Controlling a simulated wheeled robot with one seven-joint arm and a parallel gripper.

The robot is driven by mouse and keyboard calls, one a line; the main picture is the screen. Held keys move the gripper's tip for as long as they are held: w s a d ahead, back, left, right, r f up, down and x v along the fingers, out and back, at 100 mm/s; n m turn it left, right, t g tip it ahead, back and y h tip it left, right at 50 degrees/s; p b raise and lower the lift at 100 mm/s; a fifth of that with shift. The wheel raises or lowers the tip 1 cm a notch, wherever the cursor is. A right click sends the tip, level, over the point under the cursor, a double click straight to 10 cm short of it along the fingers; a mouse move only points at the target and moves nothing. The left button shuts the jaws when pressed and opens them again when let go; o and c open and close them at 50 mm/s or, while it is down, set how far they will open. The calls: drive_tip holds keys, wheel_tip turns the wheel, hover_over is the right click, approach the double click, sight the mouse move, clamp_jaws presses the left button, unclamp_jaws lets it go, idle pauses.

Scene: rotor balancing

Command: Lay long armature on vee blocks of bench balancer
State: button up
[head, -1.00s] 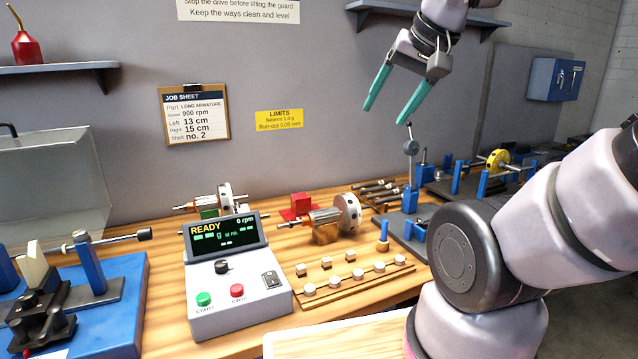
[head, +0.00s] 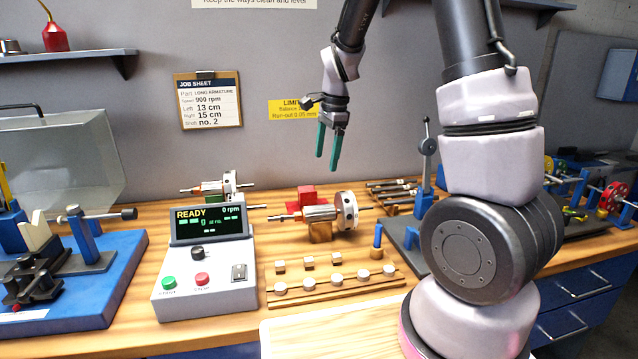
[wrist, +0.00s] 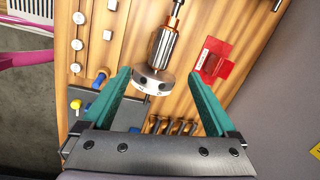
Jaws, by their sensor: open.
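An armature (head: 317,212) with a copper winding, a slim shaft and a silver disc lies on a wooden block in mid-bench. Another armature (head: 212,187) lies behind the display unit by a green block. I cannot tell for sure which is the long one. The bench balancer (head: 105,305) is at the left with a blue base, a blue post and a cream notched block. My gripper (head: 327,168) is open and empty, pointing down above the mid-bench armature. In the wrist view, the armature's disc (wrist: 153,82) shows between the open fingers (wrist: 158,73), apparently below them.
The display unit (head: 205,275) reads READY, 0 rpm. A wooden rack (head: 335,287) with several small weights lies in front. A stand (head: 428,165) with a blue post rises to the right. A job sheet (head: 210,104) hangs on the wall.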

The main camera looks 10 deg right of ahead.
sight(319, 206)
drive_tip(key=w+f+m, duration=0.1)
drive_tip(key=f, duration=0.2)
drive_tip(key=w+a+f, duration=0.1)
drive_tip(key=f, duration=0.2)
drive_tip(key=w+f+m+g+h, duration=0.1)
drive_tip(key=f, duration=0.2)
drive_tip(key=shift+w+a+f+m, duration=0.1)
drive_tip(key=shift+a+f+m, duration=0.1)
drive_tip(key=shift+m, duration=0.1)
drive_tip(key=shift+f, duration=5)
clamp_jaws()
drive_tip(key=shift+o, duration=0.6)
unclamp_jaws()
